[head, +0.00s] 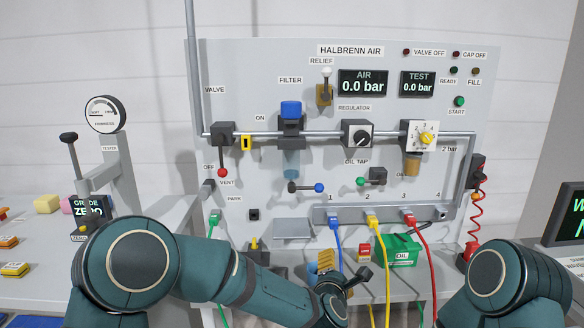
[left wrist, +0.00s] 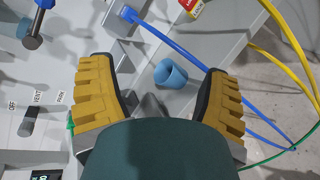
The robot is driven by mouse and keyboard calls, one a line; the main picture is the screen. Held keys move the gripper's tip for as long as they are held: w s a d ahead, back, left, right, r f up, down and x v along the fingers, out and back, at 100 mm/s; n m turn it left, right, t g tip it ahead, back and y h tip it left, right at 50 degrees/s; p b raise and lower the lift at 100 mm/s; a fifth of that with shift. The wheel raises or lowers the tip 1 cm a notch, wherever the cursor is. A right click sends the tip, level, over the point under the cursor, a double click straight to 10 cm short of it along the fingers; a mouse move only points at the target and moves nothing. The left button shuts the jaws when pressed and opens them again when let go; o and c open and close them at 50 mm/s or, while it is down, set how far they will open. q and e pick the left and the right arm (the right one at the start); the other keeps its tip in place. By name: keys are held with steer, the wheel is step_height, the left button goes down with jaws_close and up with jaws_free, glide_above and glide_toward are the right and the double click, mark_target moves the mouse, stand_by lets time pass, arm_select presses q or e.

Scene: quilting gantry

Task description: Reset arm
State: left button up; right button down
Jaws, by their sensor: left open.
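My left arm reaches in from the left, and its gripper (head: 326,264) is low in front of the panel, below the numbered port strip (head: 390,213). In the left wrist view its two yellow-padded fingers (left wrist: 160,95) are spread wide with nothing gripped. A small blue cup (left wrist: 170,74) shows in the gap between them, apart from both fingers; I cannot tell its distance. My right arm shows only as a teal elbow at the lower right of the head view; its gripper is out of the picture.
A blue hose (head: 336,245), a yellow hose (head: 383,255) and a red hose (head: 424,255) hang from the ports close to my left gripper. A green oil box (head: 402,251) stands to its right. A tester post (head: 120,165) rises at the left. The panel's valve (head: 222,134) is above.

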arm_select(q)
steer(key=s+a+f+m+g, duration=0.3)
steer(key=s+a+f+m, duration=0.25)
steer(key=f, duration=0.45)
steer(key=s+a+f+m+g, duration=0.3)
steer(key=s+a+f+m, duration=0.25)
steer(key=f, duration=0.35)
steer(key=s+a+f+m+g, duration=0.3)
steer(key=s+a+f+m, duration=0.1)
steer(key=s, duration=0.4)
steer(key=s+a+f+m+g, duration=0.3)
steer(key=s+a+f+m, duration=0.1)
steer(key=s, duration=0.4)
steer(key=shift+s+a+f+m, duration=0.15)
steer(key=shift+a+f+m, duration=0.25)
steer(key=shift+a, duration=0.5)
steer(key=shift+f, duration=0.1)
